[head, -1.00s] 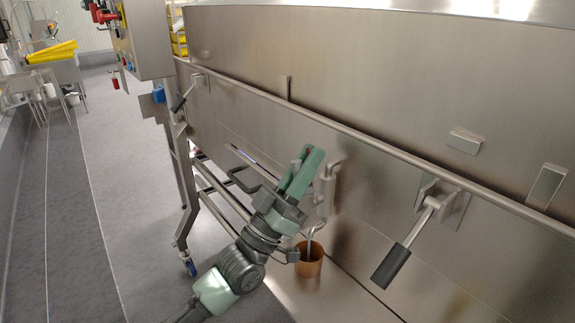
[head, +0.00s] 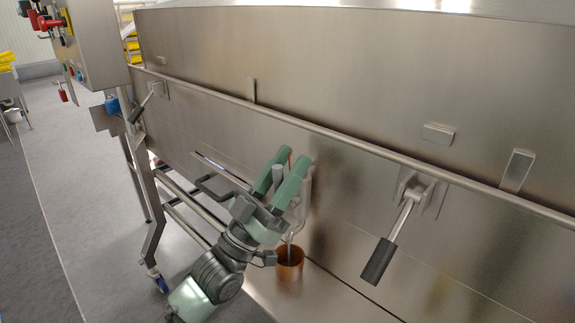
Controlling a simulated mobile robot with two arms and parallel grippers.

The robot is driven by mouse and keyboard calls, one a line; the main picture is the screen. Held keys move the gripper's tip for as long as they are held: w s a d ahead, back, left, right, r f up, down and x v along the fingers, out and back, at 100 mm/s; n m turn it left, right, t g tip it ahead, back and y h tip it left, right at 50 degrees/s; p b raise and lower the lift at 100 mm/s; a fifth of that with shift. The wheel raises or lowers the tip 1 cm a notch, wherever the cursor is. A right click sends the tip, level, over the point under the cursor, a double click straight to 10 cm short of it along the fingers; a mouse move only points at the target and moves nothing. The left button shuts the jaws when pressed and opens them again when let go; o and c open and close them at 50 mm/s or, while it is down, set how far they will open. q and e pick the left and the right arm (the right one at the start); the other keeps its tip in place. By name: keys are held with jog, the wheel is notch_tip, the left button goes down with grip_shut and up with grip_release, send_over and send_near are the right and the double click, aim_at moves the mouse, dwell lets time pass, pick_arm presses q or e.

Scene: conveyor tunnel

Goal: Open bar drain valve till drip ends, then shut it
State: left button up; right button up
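My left gripper (head: 281,170) is in front of the steel machine wall, its two green fingers apart and pointing up. A grey rounded bar end (head: 278,174) shows between the fingers; I cannot tell whether they touch it. Behind the right finger is a pale metal drain pipe with valve (head: 304,196), partly hidden by the gripper. A thin bent spout (head: 290,239) leads down into an orange-brown cup (head: 290,267) on the steel ledge. I cannot make out drips or the cup's contents. My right gripper is out of view.
A black-handled lever (head: 379,260) hangs on the wall to the right, and a smaller one (head: 141,106) is at the left. A long rail (head: 340,141) runs across the wall. A wheeled steel frame (head: 146,200) stands at left. Grey floor is clear beyond it.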

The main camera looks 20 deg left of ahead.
pick_arm(q)
jog(key=shift+s+a+f, duration=0.15)
jog(key=shift+s+f, duration=0.1)
jog(key=shift+f, duration=0.2)
jog(key=s+a, duration=0.6)
jog(key=s, duration=0.4)
jog(key=shift+s, duration=0.35)
